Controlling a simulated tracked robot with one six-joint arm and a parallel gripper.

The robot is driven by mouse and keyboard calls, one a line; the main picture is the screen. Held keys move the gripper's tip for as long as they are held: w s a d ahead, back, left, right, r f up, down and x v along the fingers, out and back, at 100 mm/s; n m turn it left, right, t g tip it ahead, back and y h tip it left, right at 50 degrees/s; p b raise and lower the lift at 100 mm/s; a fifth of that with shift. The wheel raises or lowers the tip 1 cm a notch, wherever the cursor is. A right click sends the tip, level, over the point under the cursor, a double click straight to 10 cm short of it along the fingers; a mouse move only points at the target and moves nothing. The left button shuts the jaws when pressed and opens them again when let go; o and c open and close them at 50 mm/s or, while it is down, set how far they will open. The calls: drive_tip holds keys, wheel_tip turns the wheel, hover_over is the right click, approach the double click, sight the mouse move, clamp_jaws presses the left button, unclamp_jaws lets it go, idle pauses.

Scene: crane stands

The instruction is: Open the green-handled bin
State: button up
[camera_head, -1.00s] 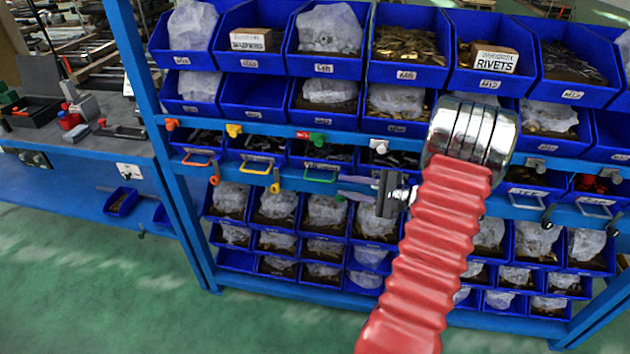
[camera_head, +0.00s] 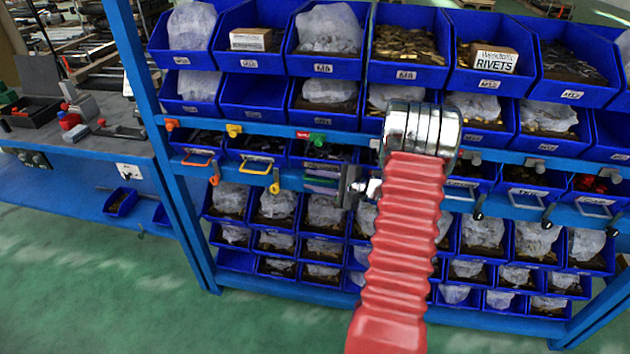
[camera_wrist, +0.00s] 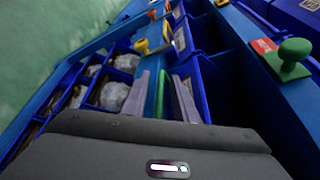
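The green-handled bin (camera_head: 315,153) is a blue drawer in the middle row of the rack, flush with its neighbours. Its green handle (camera_wrist: 183,100) shows as a thin strip between my gripper's fingers in the wrist view. My gripper (camera_head: 322,180) is in front of this bin, with its two pale purple-grey fingers spread apart, one above and one below the handle. In the wrist view my gripper (camera_wrist: 160,95) also has a gap between its fingers; the handle lies closer to the right finger. The fingers hide part of the handle, and contact is unclear.
A green knob (camera_wrist: 292,55) sits on the blue rail above the bin. A yellow-handled bin (camera_head: 257,158) is just to the left, with a yellow hook (camera_head: 275,182) below it. Open bins (camera_head: 322,65) fill the shelves above, and several small bins stand below.

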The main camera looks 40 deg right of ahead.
drive_tip(key=c, duration=0.6)
drive_tip(key=shift+a+f, duration=0.1)
clamp_jaws()
